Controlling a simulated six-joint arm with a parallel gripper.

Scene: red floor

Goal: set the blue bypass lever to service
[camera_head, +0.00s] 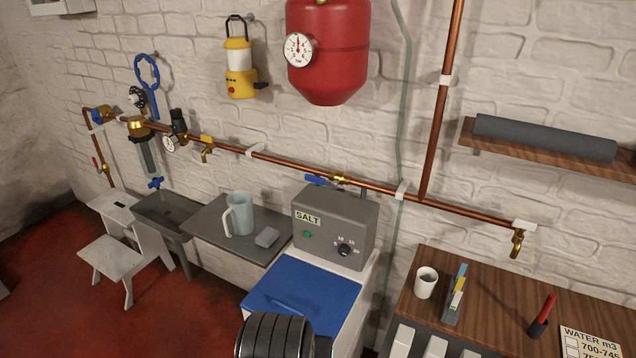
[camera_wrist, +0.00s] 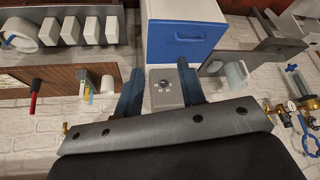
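The blue lever (camera_head: 317,180) is on a brass valve (camera_head: 341,179) in the copper pipe, just above the grey SALT unit (camera_head: 330,225). Its handle points left, roughly along the pipe. I cannot read a service mark near it. My gripper (camera_wrist: 160,78) shows in the wrist view with its two blue-grey fingers apart and nothing between them. The grey unit (camera_wrist: 166,92) appears beyond the gap, apart from the fingers. The lever is not visible in the wrist view. In the head view only a dark part of my arm shows at the bottom; the fingers are hidden.
Below the unit is a cabinet with a blue lid (camera_head: 304,293). A clear jug (camera_head: 239,213) stands left of it. A wooden counter with a white mug (camera_head: 426,282) is at right. A red tank (camera_head: 329,50) hangs above the pipe.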

